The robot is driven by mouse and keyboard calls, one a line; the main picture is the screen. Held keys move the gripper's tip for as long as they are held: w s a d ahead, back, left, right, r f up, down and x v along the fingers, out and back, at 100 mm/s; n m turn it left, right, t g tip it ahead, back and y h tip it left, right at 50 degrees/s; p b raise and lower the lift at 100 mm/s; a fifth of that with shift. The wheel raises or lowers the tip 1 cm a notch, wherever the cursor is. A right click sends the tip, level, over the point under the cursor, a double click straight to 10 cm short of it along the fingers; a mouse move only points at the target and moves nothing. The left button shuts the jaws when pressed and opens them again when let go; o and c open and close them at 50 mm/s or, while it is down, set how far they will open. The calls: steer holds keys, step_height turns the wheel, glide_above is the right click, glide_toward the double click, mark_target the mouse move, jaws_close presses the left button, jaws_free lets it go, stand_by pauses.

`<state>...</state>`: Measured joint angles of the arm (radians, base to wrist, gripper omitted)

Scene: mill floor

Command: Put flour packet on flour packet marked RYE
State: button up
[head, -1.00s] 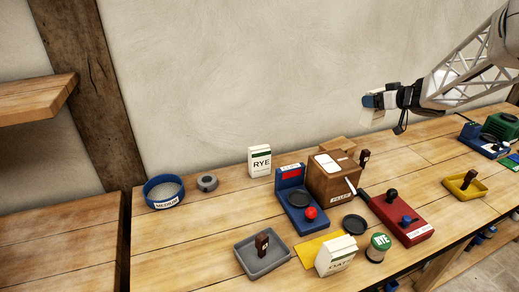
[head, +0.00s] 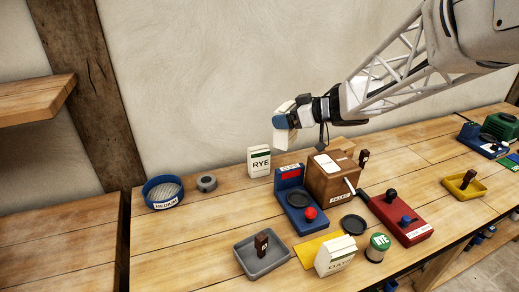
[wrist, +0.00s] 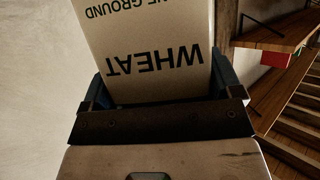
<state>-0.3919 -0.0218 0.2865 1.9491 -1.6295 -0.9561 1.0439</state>
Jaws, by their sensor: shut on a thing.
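My gripper (head: 283,122) is shut on a pale flour packet (head: 284,138), held in the air above the back of the bench, right of and higher than the RYE packet. In the wrist view the held packet (wrist: 150,55) reads WHEAT, upside down, between the jaws. The flour packet marked RYE (head: 259,162) stands upright at the back of the bench, white with a green band. The two packets are apart. The underside of the held packet is not clearly seen.
A blue scale (head: 296,205) and a wooden box mill (head: 330,180) stand right of the RYE packet. An OATS packet (head: 336,257) stands in front. The wall rises close behind.

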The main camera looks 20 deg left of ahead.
steer(key=s+a+f+n+g, duration=0.1)
steer(key=s+a+f, duration=0.1)
steer(key=s+f, duration=0.3)
steer(key=shift+a, duration=0.4)
steer(key=shift+f, duration=0.1)
steer(key=w+a+f, duration=0.1)
steer(key=w+a, duration=0.8)
steer(key=w, duration=0.4)
steer(key=shift+a+f, duration=0.2)
steer(key=shift+a, duration=0.1)
steer(key=shift+s+f, duration=0.1)
steer(key=shift+f, duration=0.05)
steer(key=shift+f, duration=1.6)
steer(key=shift+f, duration=0.15)
